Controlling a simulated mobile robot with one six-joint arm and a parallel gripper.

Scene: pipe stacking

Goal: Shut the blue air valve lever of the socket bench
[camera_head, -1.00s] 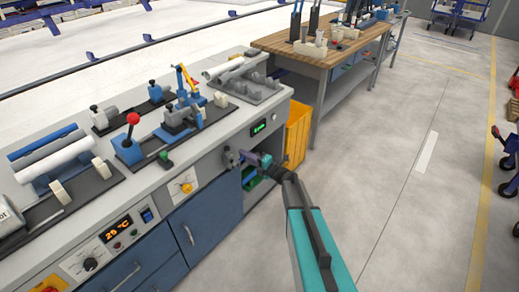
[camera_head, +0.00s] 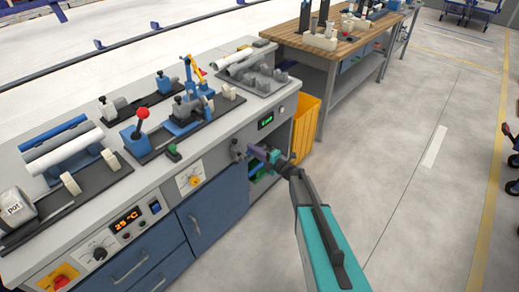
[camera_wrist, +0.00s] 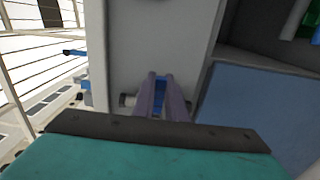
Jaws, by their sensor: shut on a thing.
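The socket bench (camera_head: 222,122) is a grey-topped workbench with blue doors. Its air valve (camera_head: 237,150) is a small grey fitting on the front face, left of the open bay. My gripper (camera_head: 258,152) reaches to it from the right, with my teal arm behind. In the wrist view my two purplish-grey fingers (camera_wrist: 160,92) are shut on the blue lever (camera_wrist: 160,82), which shows as a narrow blue strip between them. A grey part of the valve also shows beside the fingers in the wrist view (camera_wrist: 127,100). The fingers hide much of the lever, so its exact angle is unclear.
A yellow bin (camera_head: 305,125) stands beside the bench's right end, near the gripper. A wooden-topped table (camera_head: 325,38) stands beyond. The bench top carries a red-knobbed lever (camera_head: 142,114), clamps and pipes.

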